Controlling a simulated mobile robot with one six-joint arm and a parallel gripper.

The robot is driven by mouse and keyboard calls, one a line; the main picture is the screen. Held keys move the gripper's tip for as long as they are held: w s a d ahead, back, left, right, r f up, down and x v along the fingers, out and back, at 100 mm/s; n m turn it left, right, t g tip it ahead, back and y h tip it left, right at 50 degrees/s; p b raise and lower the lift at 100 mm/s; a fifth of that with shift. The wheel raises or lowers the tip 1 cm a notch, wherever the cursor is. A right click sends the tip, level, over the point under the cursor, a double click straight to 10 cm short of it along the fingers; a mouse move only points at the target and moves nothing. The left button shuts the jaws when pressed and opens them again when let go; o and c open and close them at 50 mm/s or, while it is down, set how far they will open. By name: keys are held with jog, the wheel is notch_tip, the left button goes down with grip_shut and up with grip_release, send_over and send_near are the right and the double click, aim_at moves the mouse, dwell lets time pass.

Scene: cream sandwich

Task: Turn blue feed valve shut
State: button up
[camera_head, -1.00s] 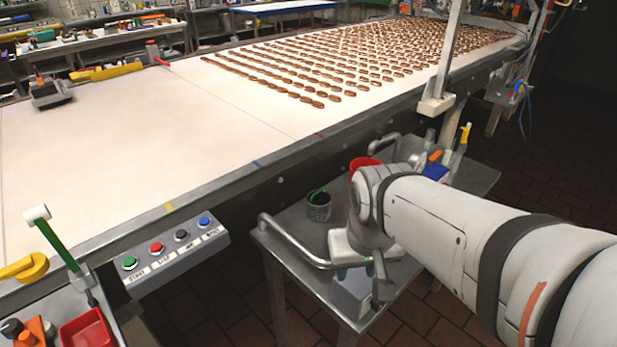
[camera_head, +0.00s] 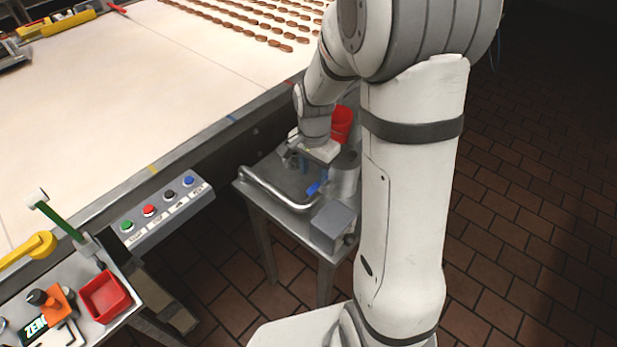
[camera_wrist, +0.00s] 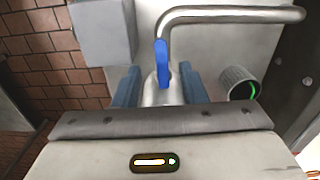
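The blue valve handle (camera_wrist: 162,62) shows in the wrist view as a narrow lever on a metal pipe (camera_wrist: 230,14), near the middle. In the head view the blue handle (camera_head: 316,188) sits low beside my gripper, above the small metal table (camera_head: 262,178). My gripper (camera_wrist: 158,72) is open, with one blue finger on each side of the handle's lower part and the pipe below it. Gaps show on both sides, and I see no contact. In the head view my gripper (camera_head: 313,172) points down at the table, partly hidden by my arm.
A grey box (camera_head: 334,227) stands at the table's front, and a bent pipe rail (camera_head: 275,190) runs along its left edge. A red container (camera_head: 342,123) stands behind. The conveyor edge (camera_head: 215,130) and button panel (camera_head: 160,213) lie left.

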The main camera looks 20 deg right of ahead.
aim_at(313, 189)
notch_tip(313, 189, down, 5)
jog(key=shift+f, duration=0.1)
dwell(0.3)
